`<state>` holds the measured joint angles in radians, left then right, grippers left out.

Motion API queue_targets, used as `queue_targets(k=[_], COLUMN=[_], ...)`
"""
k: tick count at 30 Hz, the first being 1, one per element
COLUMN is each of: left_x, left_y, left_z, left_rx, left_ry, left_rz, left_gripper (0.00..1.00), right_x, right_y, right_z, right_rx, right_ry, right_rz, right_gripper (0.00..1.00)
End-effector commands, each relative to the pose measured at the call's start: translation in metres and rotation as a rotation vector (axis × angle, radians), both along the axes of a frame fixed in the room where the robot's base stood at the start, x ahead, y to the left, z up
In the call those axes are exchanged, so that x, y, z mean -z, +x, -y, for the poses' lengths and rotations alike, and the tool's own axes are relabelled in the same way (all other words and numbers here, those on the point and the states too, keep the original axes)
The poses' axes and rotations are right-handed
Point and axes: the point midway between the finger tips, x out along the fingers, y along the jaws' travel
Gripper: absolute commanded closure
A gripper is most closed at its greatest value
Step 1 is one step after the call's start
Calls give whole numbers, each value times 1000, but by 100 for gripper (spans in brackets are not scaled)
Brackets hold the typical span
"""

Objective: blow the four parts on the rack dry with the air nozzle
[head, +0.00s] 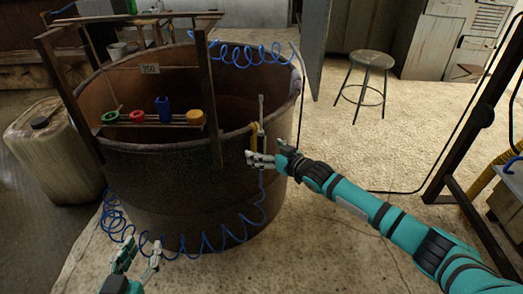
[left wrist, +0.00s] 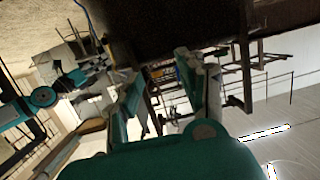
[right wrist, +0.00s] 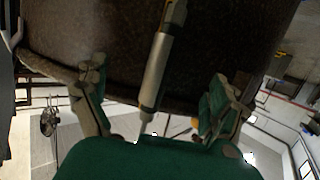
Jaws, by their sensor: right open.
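The rack rail (head: 150,124) spans the near side of a large rusty tub and bears a green ring (head: 110,117), a red ring (head: 137,116), a blue block (head: 163,109) and an orange-yellow part (head: 194,116). The air nozzle (head: 261,108) stands upright at the tub's right rim, with a blue coiled hose (head: 205,243) below it. My right gripper (head: 260,160) is open at the nozzle's lower part; in the right wrist view the silver nozzle body (right wrist: 154,72) lies between its spread fingers. My left gripper (head: 138,256) is open and empty, low in front of the tub.
The tub (head: 180,190) fills the middle. A dirty plastic canister (head: 50,150) stands at its left. Another blue coil (head: 250,57) hangs at the tub's back. A stool (head: 371,62) stands behind right, and a dark metal frame (head: 470,115) stands at the right.

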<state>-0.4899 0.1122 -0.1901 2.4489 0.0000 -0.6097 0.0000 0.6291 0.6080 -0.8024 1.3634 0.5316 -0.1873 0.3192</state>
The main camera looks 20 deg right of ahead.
Motion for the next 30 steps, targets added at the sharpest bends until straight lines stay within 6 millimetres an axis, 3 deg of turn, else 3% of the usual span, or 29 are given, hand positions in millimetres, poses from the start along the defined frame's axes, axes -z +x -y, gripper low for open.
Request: queue_targets(k=[15,21,30], left_x=[-69,-81,-83], left_y=[8,6,6], left_z=[13,14,14], left_rx=[25,28,29], left_ry=[-101,-118,-120], left_rz=[393,457,468], left_gripper=[60,60,60], right_x=[6,6,6], right_y=[20,23,23], right_z=[-9,-10,-10], right_rx=[0,1,0], right_ry=[0,0,0], right_rz=[1,0,0], right_gripper=[4,4,4])
